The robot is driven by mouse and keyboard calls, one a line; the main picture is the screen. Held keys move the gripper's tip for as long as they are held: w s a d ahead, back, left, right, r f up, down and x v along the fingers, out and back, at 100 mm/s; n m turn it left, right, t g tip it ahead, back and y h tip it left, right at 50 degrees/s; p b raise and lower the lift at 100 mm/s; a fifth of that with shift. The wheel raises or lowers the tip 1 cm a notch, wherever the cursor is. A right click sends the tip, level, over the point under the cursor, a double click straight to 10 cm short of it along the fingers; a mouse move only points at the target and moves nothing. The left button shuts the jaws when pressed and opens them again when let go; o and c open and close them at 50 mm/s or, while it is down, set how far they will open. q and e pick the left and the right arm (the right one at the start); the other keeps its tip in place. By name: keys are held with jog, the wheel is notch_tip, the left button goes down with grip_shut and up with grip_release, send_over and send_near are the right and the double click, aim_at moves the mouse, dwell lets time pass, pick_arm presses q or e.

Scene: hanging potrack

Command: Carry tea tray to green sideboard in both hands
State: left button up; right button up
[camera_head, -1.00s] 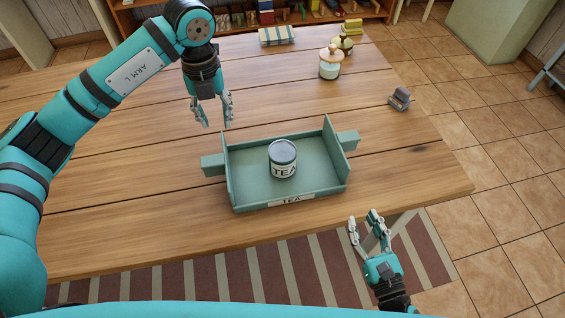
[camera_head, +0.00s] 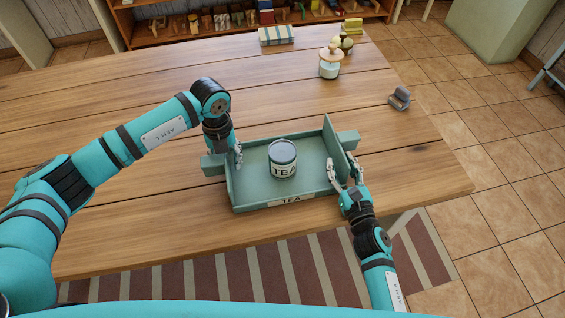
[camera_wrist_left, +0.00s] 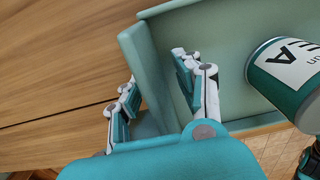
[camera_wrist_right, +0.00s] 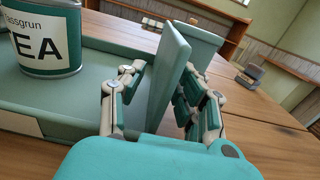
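The green tea tray (camera_head: 255,190) sits on the wooden table with a tea tin (camera_head: 283,165) standing upright in it. My left gripper (camera_head: 236,158) is open at the tray's left wall. In the left wrist view its fingers (camera_wrist_left: 155,85) stand apart on either side of that wall. My right gripper (camera_head: 344,170) is open at the right wall. In the right wrist view its fingers (camera_wrist_right: 160,85) stand on either side of the wall, with gaps visible. A pale green cabinet (camera_head: 500,28), perhaps the sideboard, stands at the far right.
The wooden table (camera_head: 120,235) is mostly clear around the tray. A jar (camera_head: 329,65), a striped box (camera_head: 277,36) and a small grey object (camera_head: 400,98) stand behind and right of it. A low shelf (camera_head: 170,35) is at the back. Tiled floor (camera_head: 510,200) lies open on the right.

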pick_arm(q)
jog(key=shift+f, duration=0.3)
pick_arm(e)
jog(key=shift+w+a, duration=0.1)
jog(key=shift+w, duration=0.2)
pick_arm(q)
jog(key=shift+c, duration=0.3)
pick_arm(e)
jog(key=shift+c, duration=0.3)
pick_arm(q)
grip_shut()
pick_arm(e)
grip_shut()
